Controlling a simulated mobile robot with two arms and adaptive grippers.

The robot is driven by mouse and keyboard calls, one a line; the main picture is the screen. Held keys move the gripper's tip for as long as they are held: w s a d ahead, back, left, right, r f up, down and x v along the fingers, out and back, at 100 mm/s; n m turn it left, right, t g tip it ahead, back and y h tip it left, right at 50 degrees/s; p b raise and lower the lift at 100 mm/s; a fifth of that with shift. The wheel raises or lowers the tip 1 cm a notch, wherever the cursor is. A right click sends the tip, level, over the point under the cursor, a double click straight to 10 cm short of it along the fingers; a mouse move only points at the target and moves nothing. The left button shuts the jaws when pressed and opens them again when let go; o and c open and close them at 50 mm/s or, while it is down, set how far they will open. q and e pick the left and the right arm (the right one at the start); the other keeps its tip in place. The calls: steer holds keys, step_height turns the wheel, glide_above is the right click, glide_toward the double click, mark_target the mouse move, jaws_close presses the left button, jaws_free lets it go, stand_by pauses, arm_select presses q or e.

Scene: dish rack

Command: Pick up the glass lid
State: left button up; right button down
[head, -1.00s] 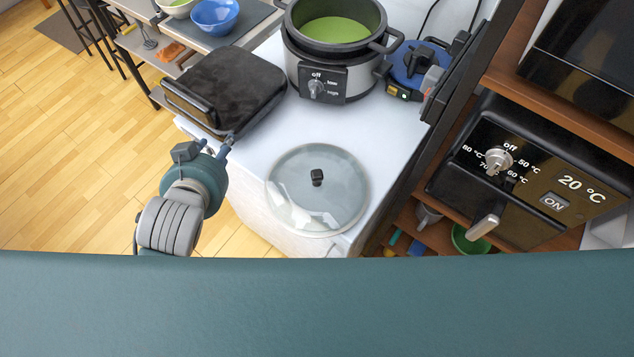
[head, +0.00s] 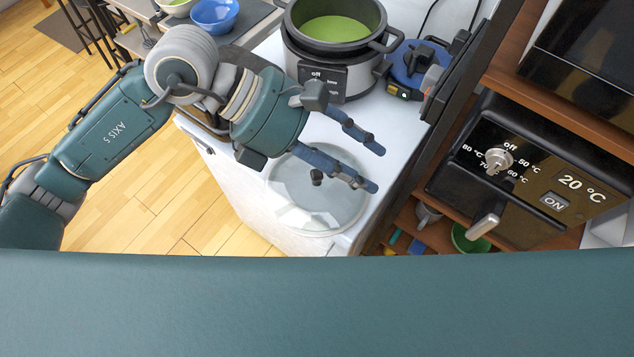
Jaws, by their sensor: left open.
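The glass lid (head: 312,207) is round and clear with a black knob at its middle. It lies on the white counter near its front edge in the head view. My left gripper (head: 379,168) is open and empty. Its blue fingers reach to the right over the far part of the lid, and they hide some of the lid's far rim. The knob shows just below the nearer finger. I cannot tell how high the fingers are above the lid. My right gripper is not in view.
A slow cooker (head: 335,57) with green contents stands behind the lid. A blue and black device (head: 413,66) sits to its right. A shelf with a black oven (head: 535,175) borders the right side. My left arm hides most of the black grill.

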mark_target(316, 173)
arm_select(q)
steer(key=w+a+f+t+y, duration=0.2)
steer(key=w+a+f+y, duration=0.4)
steer(key=a, duration=0.5)
steer(key=x, duration=0.1)
steer(key=p+x, duration=0.1)
steer(key=x, duration=0.2)
steer(key=shift+w+d+f, duration=0.2)
steer(key=shift+w+d, duration=0.05)
steer(key=shift+w, duration=0.1)
steer(key=shift+d+f+p, duration=0.3)
steer(key=shift+f+p, duration=0.2)
steer(key=shift+p, duration=0.1)
steer(key=p+x, duration=0.1)
steer(key=x, duration=0.2)
steer(key=shift+d+f+p, duration=0.2)
steer(key=shift+d+p, duration=0.1)
steer(key=shift+p, duration=0.1)
steer(key=shift+w+d+f, duration=0.1)
steer(key=shift+d+f, duration=0.05)
steer(key=shift+f, duration=0.3)
jaws_close()
